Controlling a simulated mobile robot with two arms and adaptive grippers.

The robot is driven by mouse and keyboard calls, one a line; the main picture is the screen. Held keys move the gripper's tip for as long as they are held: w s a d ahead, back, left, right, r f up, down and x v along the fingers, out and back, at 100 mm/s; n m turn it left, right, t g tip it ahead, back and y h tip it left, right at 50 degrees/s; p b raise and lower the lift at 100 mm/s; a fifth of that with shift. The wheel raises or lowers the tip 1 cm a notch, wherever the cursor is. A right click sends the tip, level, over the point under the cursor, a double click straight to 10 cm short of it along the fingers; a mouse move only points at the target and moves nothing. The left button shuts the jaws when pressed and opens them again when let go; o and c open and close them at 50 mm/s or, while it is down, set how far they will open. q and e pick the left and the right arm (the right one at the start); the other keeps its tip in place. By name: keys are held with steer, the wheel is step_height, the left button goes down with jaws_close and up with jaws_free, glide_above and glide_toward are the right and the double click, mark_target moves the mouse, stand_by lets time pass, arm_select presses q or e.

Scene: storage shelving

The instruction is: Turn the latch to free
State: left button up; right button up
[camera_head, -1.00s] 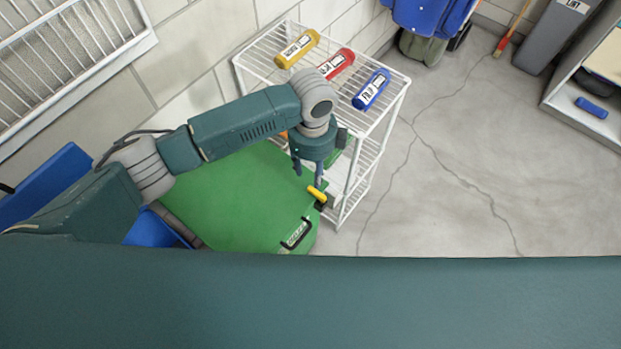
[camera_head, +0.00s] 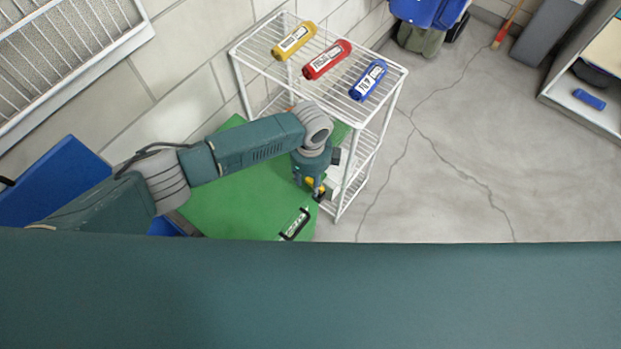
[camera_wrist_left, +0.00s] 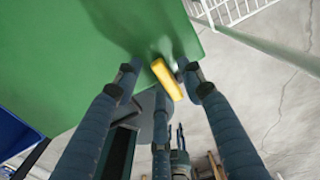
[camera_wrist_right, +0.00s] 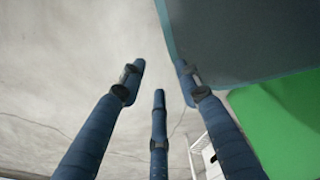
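The yellow latch (camera_head: 318,187) sits at the right edge of a green case or lid (camera_head: 240,205). In the head view it is mostly hidden by my left gripper (camera_head: 313,188), which points down at it. In the left wrist view the yellow latch (camera_wrist_left: 167,79) lies slanted between the spread fingers of my left gripper (camera_wrist_left: 158,88), close to the right finger. I cannot tell whether that finger touches it. My left gripper is open. My right gripper (camera_wrist_right: 158,82) is open and empty in its own wrist view, over the floor.
A white wire shelf (camera_head: 392,75) stands just right of the case, holding yellow (camera_head: 294,41), red (camera_head: 327,60) and blue (camera_head: 368,80) bottles. A black handle (camera_head: 295,224) is on the green surface. Open floor (camera_head: 450,180) lies to the right.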

arm_select(q)
jaws_close()
arm_select(e)
steer(key=shift+s+a, duration=0.25)
steer(key=shift+s, duration=0.3)
